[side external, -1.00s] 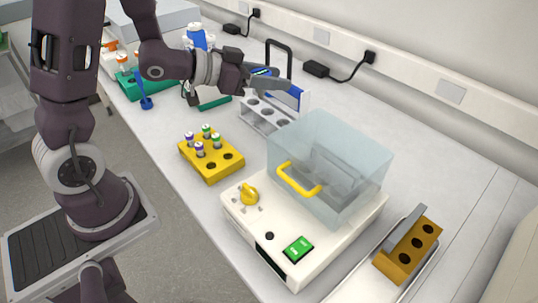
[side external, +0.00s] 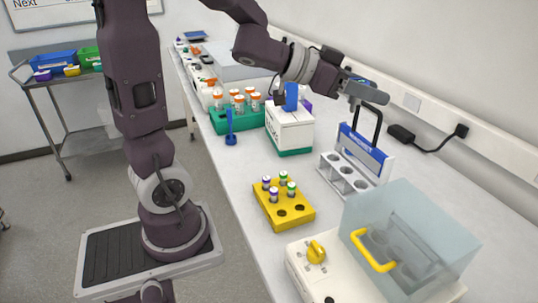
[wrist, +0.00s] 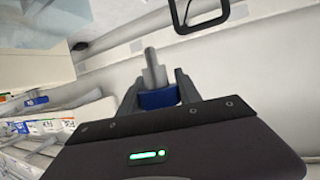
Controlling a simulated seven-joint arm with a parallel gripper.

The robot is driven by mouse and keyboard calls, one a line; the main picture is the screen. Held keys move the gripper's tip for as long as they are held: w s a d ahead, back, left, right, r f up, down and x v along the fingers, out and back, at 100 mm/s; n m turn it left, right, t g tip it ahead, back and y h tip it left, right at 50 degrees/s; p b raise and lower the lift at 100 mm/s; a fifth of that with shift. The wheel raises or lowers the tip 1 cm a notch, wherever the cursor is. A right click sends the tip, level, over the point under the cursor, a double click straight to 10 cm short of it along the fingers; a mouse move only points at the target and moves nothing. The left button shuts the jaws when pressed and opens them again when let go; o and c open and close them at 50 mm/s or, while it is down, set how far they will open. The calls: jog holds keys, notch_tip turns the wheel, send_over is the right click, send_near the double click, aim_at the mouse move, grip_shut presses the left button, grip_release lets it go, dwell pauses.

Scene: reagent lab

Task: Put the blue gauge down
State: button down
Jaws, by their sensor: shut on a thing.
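My gripper (side external: 366,91) is shut on the blue gauge, above and behind the grey rack on the bench. In the wrist view the gauge's blue body (wrist: 158,98) sits between the two fingers, and a grey stem sticks out past them. In the side view the gauge is mostly hidden by the fingers. The held gauge looks clear of any surface.
A grey rack (side external: 345,172) with a blue label panel stands below my gripper. A white box (side external: 290,131), yellow tube block (side external: 284,217), green tube rack (side external: 221,122) and clear-lidded machine (side external: 415,235) stand around it. Bare bench lies left of the grey rack.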

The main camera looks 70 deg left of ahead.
jog(key=w+a+r+n+g+y, duration=0.15)
jog(key=a+n+y, duration=0.4)
jog(key=a, duration=0.55)
jog(key=w+a+r+n+y, duration=0.2)
jog(key=a+n+y, duration=0.3)
jog(key=a, duration=0.6)
jog(key=s+a+f+n+g+y, duration=0.2)
jog(key=s+a+n+g+y, duration=0.2)
jog(key=s+a, duration=0.5)
jog(key=s+a+f+n+g+y, duration=0.2)
jog(key=s+a+n+g+y, duration=0.25)
jog(key=a, duration=0.55)
jog(key=shift+h, duration=0.7)
jog(key=f, duration=0.8)
jog(key=s+f, duration=0.1)
jog(key=f, duration=1.6)
jog(key=shift+s+f, duration=0.15)
jog(key=shift+f, duration=0.2)
jog(key=shift+f, duration=0.1)
jog(key=shift+f, duration=0.1)
jog(key=c, duration=0.8)
grip_release()
jog(key=shift+c, duration=0.2)
